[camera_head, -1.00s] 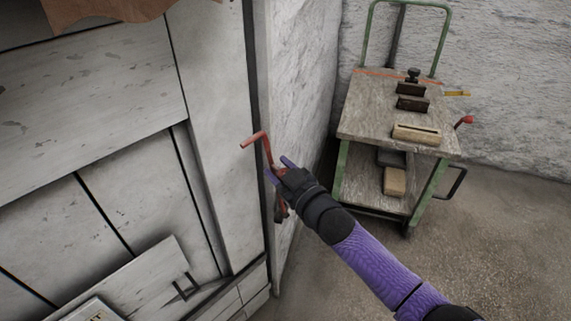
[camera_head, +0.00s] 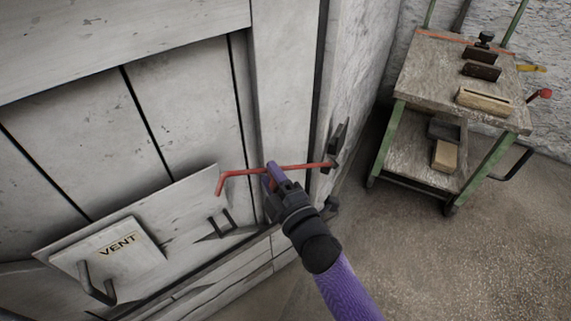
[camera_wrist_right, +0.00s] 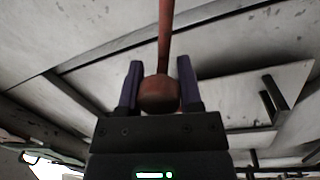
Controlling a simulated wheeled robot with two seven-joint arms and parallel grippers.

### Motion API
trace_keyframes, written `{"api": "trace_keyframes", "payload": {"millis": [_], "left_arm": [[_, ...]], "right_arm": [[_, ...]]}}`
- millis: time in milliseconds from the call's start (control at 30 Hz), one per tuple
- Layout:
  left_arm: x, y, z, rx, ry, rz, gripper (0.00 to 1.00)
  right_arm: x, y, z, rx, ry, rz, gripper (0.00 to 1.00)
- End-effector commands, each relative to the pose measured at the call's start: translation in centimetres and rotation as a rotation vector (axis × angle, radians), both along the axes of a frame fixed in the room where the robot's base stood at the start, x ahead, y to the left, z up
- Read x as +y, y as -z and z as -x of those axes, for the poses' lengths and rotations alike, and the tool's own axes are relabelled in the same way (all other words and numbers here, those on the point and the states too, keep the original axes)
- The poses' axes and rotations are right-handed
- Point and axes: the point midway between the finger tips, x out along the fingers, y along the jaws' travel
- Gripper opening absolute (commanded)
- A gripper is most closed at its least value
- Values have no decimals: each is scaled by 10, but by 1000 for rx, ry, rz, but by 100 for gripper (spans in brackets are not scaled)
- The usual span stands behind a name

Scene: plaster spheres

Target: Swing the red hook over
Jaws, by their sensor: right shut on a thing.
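The red hook (camera_head: 247,172) is a thin rod lying nearly level across the front of the pale cabinet, its bent tip at the left pointing down. Its right end meets a dark bracket (camera_head: 336,152) at the cabinet's edge. My right gripper (camera_head: 272,178) is shut on the hook along its middle. In the right wrist view the red hook (camera_wrist_right: 160,92) sits between the two purple fingers of the right gripper (camera_wrist_right: 159,88). A dark staple (camera_head: 219,222) stands on the panel below the hook's tip, apart from it. My left gripper is not in view.
A pale hatch panel (camera_head: 180,212) carries a plate marked VENT (camera_head: 120,246) with a dark handle (camera_head: 97,285). A green-framed cart (camera_head: 427,85) with wooden blocks stands at the right. The floor (camera_head: 430,260) in front of the cart is clear.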

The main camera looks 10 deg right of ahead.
Motion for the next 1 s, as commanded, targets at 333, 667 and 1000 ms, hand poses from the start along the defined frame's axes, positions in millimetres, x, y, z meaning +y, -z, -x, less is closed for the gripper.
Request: {"api": "trace_keyframes", "payload": {"millis": [333,667,1000], "left_arm": [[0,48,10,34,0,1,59],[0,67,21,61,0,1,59],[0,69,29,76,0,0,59]], "right_arm": [[15,60,7,-106,0,246,0],[18,84,8,-170,-1,382,0],[17,89,8,-188,0,421,0]]}}
